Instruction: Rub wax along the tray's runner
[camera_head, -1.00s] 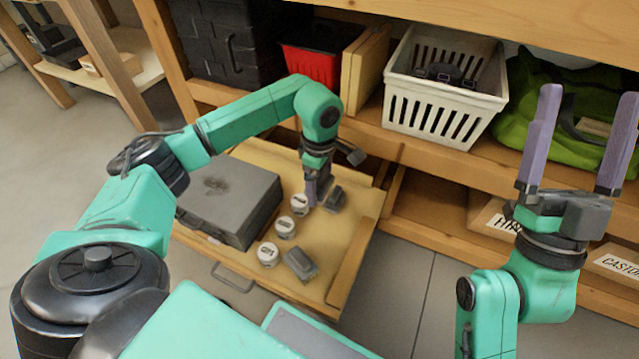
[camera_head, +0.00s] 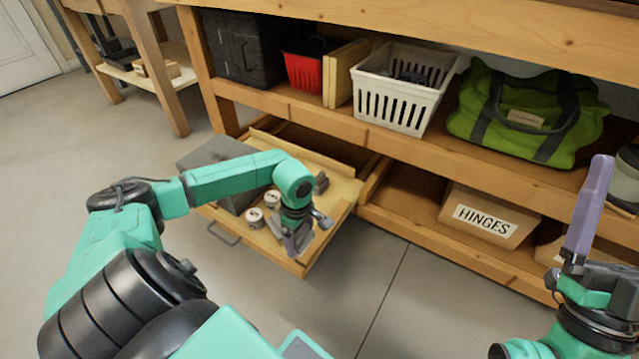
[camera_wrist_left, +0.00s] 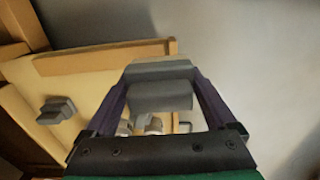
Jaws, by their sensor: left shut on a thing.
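The wooden tray (camera_head: 338,188) is pulled out of the bench's lower level. A raised wooden strip (camera_wrist_left: 105,58) runs along one edge of it; I cannot tell whether this is the runner. My left gripper (camera_head: 294,243) is over the tray's front right corner, shut on a grey block (camera_wrist_left: 160,88), which may be the wax. The block spans both fingers in the left wrist view; whether it touches the strip is unclear. A second grey block (camera_head: 321,183) lies farther back on the tray. My right gripper (camera_head: 610,205) is at the right edge, one finger in view, apparently spread and empty.
A grey case (camera_head: 215,150) and white-lidded tins (camera_head: 255,217) are on the tray, partly behind my left arm. A white basket (camera_head: 395,100), red bin (camera_head: 303,70) and green bag (camera_head: 520,115) stand on the shelf above. A HINGES box (camera_head: 488,215) sits lower right. The floor in front is clear.

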